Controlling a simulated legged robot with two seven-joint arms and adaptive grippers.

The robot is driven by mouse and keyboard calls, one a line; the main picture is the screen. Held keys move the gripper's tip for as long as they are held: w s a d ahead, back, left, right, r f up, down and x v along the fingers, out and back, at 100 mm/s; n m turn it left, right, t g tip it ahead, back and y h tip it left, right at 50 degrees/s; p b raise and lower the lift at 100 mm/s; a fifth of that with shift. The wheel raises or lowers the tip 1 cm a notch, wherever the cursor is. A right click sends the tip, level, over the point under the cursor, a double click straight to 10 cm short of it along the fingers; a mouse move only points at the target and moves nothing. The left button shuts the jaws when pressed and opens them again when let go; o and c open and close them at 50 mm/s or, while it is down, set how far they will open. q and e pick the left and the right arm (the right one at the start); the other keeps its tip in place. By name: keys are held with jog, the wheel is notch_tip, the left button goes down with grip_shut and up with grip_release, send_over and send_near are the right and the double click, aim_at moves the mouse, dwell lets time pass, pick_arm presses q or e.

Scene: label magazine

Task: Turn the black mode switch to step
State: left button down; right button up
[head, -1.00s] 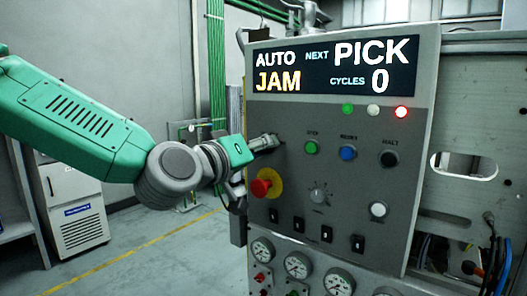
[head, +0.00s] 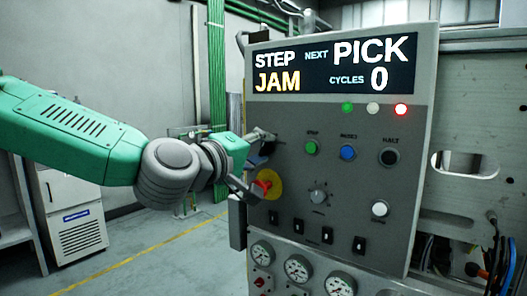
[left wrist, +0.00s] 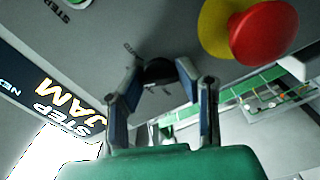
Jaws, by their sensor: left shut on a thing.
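The black mode switch (left wrist: 160,72) is a dark knob on the grey panel, seen in the left wrist view between my fingers. My left gripper (left wrist: 162,78) is shut on it, one finger on each side. In the head view my left gripper (head: 263,143) reaches the panel's upper left from the left, and its fingers largely hide the switch. The display (head: 331,66) reads STEP on its upper left line, with JAM below, PICK and CYCLES 0. My right gripper is in no view.
A red emergency button on a yellow base (head: 264,184) sits just below my left gripper. Green (head: 311,148), blue (head: 348,152) and black (head: 389,157) push buttons lie to the right. A grey knob (head: 318,197) and gauges are lower.

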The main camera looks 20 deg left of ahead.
pick_arm(q)
jog(key=shift+f, duration=0.2)
jog(key=c, duration=1.2)
grip_release()
jog(key=shift+a, duration=0.1)
jog(key=shift+o, duration=0.2)
jog(key=shift+a, duration=0.1)
jog(key=shift+a+r, duration=0.1)
jog(key=shift+s, duration=0.1)
jog(key=shift+s+a, duration=0.15)
jog(key=shift+s, duration=0.1)
jog(key=v, duration=1.1)
jog(key=shift+s, duration=0.1)
